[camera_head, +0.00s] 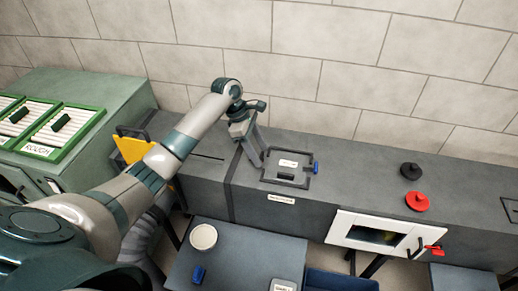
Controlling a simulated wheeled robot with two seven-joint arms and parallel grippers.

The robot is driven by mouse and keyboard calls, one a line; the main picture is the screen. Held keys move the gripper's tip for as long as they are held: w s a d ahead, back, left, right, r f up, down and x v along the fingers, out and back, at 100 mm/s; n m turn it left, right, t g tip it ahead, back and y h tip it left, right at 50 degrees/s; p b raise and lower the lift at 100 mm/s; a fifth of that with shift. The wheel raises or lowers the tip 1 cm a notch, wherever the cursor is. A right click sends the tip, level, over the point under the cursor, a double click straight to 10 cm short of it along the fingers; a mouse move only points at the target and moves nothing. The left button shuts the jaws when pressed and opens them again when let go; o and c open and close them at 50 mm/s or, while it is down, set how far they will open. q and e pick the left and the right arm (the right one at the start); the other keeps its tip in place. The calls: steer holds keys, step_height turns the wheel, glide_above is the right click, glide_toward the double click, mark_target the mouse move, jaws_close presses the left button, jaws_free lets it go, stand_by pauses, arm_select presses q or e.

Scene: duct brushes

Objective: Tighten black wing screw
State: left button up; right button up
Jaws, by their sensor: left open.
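A black round knob (411,170), which looks like the black wing screw, stands on top of the long grey duct (350,168) at the right. A similar red knob (417,202) stands just in front of it. My left gripper (257,160) is open and points down beside the left edge of a framed hatch (301,160) on the duct, well to the left of the black knob. Whether its fingertips touch the duct or the frame cannot be told. My right gripper is out of view.
The hatch has a black handle (286,176) and a blue latch (316,168). A table with a white round dish (203,237) stands in front. A green-edged tray (82,142) lies left.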

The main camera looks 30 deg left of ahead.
arm_select(q)
steer(key=shift+d+f, duration=0.1)
steer(key=shift+f, duration=0.1)
steer(key=c, duration=1.1)
steer(key=shift+o, duration=0.2)
